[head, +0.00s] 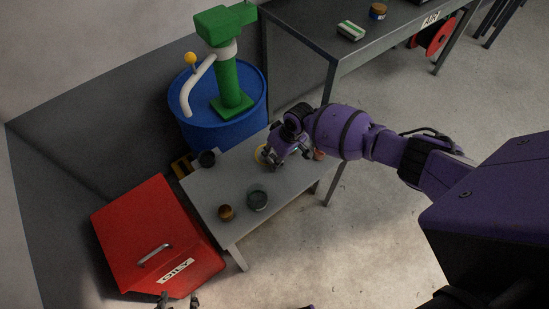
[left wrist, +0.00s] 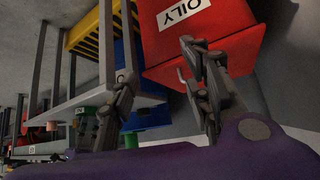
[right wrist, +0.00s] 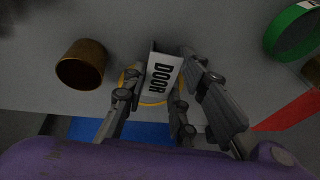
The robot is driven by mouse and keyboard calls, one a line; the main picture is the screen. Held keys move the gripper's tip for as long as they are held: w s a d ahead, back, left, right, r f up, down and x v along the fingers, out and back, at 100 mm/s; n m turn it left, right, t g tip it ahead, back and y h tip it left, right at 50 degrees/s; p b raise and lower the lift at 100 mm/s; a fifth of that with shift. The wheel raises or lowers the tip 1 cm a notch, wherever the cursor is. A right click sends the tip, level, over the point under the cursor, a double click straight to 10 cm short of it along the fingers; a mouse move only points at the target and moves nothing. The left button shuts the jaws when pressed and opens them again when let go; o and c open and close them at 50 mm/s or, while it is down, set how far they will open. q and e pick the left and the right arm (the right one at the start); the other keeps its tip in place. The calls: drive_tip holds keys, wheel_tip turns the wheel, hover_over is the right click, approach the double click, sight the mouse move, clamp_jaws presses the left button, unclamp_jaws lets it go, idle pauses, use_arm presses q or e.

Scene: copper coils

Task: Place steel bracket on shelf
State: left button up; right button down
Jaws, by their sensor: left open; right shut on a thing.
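My right gripper (head: 275,158) is low over the right part of a low grey table (head: 222,180). The bracket is mostly hidden by the gripper in the head view. My left gripper (left wrist: 157,65) is open and empty, near the red bin (left wrist: 225,15); its tips show at the head view's bottom edge (head: 178,301). Which surface is the shelf is unclear.
A blue drum (head: 225,132) with a green pump (head: 228,85) stands behind. A grey bench (head: 385,42) is at upper right.

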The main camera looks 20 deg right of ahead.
sight(273, 158)
drive_tip(key=shift+r, duration=0.55)
drive_tip(key=v, duration=0.3)
drive_tip(key=shift+a+p, duration=0.25)
drive_tip(key=shift+p, duration=0.05)
drive_tip(key=s+d+r+m+p, duration=0.1)
drive_tip(key=s+d+r, duration=0.1)
drive_tip(key=s+r, duration=0.4)
drive_tip(key=s+d+r+p, duration=0.1)
drive_tip(key=s+d+r, duration=0.15)
drive_tip(key=s, duration=0.65)
use_arm(q)
drive_tip(key=r, duration=0.3)
drive_tip(key=shift+w+d+p, duration=0.3)
drive_tip(key=shift+d+p, duration=0.05)
use_arm(e)
drive_tip(key=a+r+m, duration=0.1)
drive_tip(key=a+r, duration=0.1)
drive_tip(key=r, duration=1.1)
drive_tip(key=a+r+m+h, duration=0.1)
drive_tip(key=a+r+m, duration=0.1)
drive_tip(key=r, duration=1.1)
drive_tip(key=shift+s+a+r+t, duration=0.2)
drive_tip(key=shift+a+r+t, duration=0.05)
drive_tip(key=shift+a+t, duration=0.2)
